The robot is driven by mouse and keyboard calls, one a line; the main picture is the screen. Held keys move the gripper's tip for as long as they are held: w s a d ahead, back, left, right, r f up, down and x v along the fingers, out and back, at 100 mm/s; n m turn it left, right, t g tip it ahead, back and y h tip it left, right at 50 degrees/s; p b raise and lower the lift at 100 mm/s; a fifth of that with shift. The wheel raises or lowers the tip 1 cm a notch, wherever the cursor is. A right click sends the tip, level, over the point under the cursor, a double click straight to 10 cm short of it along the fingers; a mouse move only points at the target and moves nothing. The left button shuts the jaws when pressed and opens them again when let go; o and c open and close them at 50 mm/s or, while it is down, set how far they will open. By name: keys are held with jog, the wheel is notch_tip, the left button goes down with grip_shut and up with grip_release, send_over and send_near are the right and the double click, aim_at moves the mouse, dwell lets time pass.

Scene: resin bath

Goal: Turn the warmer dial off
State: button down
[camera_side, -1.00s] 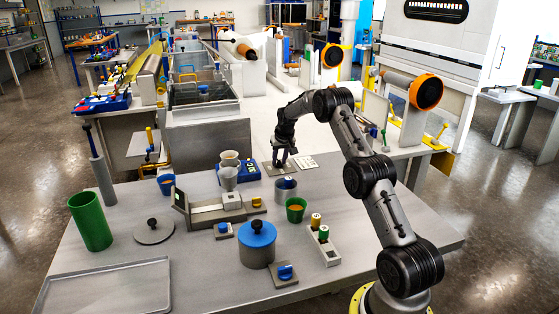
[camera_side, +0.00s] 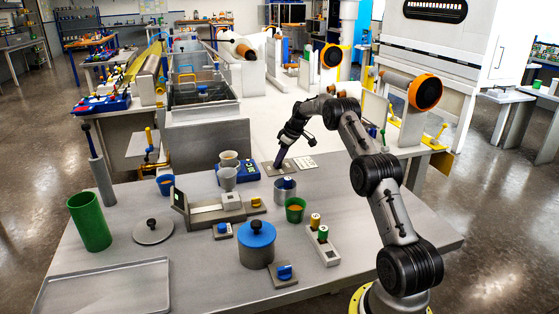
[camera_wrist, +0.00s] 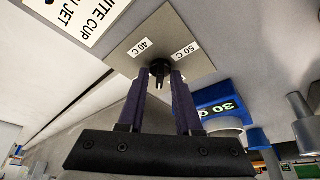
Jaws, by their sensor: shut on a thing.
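The warmer dial is a small black knob (camera_wrist: 158,68) on a grey plate (camera_wrist: 165,25) marked 40 C and 50 C. In the side view the plate (camera_side: 268,170) lies at the table's far edge, with the knob hidden behind my fingers. My gripper (camera_wrist: 161,76) is shut on the knob, one purple finger on each side. In the side view my gripper (camera_side: 278,166) comes down to the plate at a tilt. I cannot tell clearly where the knob points.
A printed white card (camera_side: 305,162) lies right of the plate. A blue device (camera_side: 250,172) reading 30 in the wrist view (camera_wrist: 226,107) stands close by. The table's front right is clear.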

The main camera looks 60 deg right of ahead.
jog(key=n+y, duration=0.1)
jog(key=n, duration=0.2)
jog(key=n+y, duration=0.1)
jog(key=n, duration=0.2)
jog(key=shift+d+g, duration=0.15)
jog(key=shift+g, duration=0.25)
dwell(0.3)
jog(key=c, duration=0.9)
grip_release()
jog(key=shift+c, duration=0.2)
jog(key=v, duration=0.7)
jog(key=shift+d+r, duration=0.15)
jog(key=shift+r, duration=0.1)
jog(key=shift+s, duration=0.1)
